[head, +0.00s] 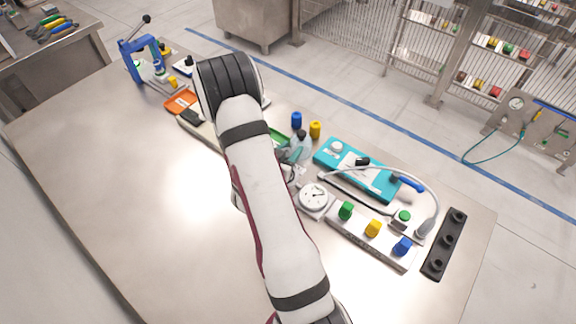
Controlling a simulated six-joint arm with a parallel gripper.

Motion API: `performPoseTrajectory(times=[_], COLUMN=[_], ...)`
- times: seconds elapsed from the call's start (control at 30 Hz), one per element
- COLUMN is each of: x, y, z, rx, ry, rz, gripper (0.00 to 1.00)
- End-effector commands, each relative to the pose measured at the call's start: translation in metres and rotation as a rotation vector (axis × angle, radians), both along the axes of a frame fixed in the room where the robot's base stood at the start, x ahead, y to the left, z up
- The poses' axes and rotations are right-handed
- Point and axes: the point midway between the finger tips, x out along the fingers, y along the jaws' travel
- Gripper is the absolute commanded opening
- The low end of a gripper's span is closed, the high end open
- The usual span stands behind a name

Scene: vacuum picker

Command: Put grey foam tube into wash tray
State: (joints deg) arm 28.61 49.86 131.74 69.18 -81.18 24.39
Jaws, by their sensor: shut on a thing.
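My arm crosses the middle of the head view from the bottom edge up to its elbow, and my gripper is hidden behind it. I cannot see the grey foam tube. An orange tray (181,102) lies on the bench at the upper left. I cannot tell which tray, if either, is the wash tray.
A teal box (357,168), a round white gauge (313,196), and a rail (372,237) with green, yellow and blue pieces stand at the right. A black strip (444,245) lies near the right edge. A blue press (136,60) stands at the far left. The bench's left part is clear.

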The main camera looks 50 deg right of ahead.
Motion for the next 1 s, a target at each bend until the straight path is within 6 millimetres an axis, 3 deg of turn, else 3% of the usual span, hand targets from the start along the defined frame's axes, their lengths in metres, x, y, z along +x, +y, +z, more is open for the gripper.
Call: performPoseTrajectory(times=[0.23,0.63,0.67,0.7,0.8,1.0], x=[0.0,0.0,0.0,0.0,0.0,0.0], y=[0.0,0.0,0.0,0.0,0.0,0.0], z=[-0.046,-0.052,-0.052,-0.052,-0.052,-0.052], rx=[0.0,-0.001,-0.001,-0.001,-0.001,-0.001], ry=[0.002,-0.001,-0.001,-0.002,-0.002,-0.001], rz=[0.001,0.001,0.002,0.001,0.001,0.001], gripper=[0.0,0.0,0.43,0.5,0.68,0.7])
